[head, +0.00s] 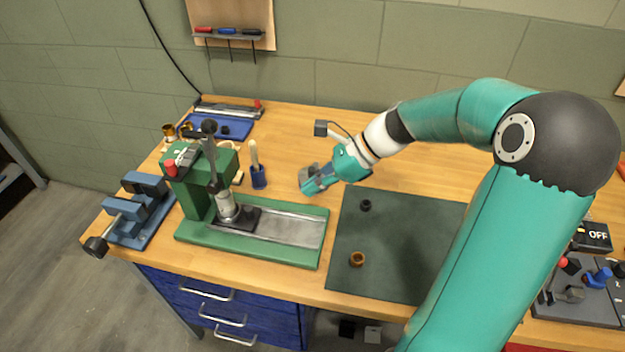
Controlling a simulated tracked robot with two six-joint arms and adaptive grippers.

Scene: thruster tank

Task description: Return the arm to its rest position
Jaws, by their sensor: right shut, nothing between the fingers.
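My right arm (525,215) reaches in from the lower right, bends at a dark elbow joint and points left over the wooden workbench (300,135). Its gripper (306,190) is shut and empty. In the picture it lies between the green press and the dark mat, just right of a small blue cup (259,178) with a pale handle standing in it. I cannot tell how high the gripper is above the bench. My left gripper is not in view.
A green press (195,200) and a blue vise (140,210) stand at the left. A dark mat (395,245) bears a black ring (365,205) and a brass-coloured ring (357,259). A blue tray (232,128) lies at the back. A grey board with knobs (585,302) is at the right.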

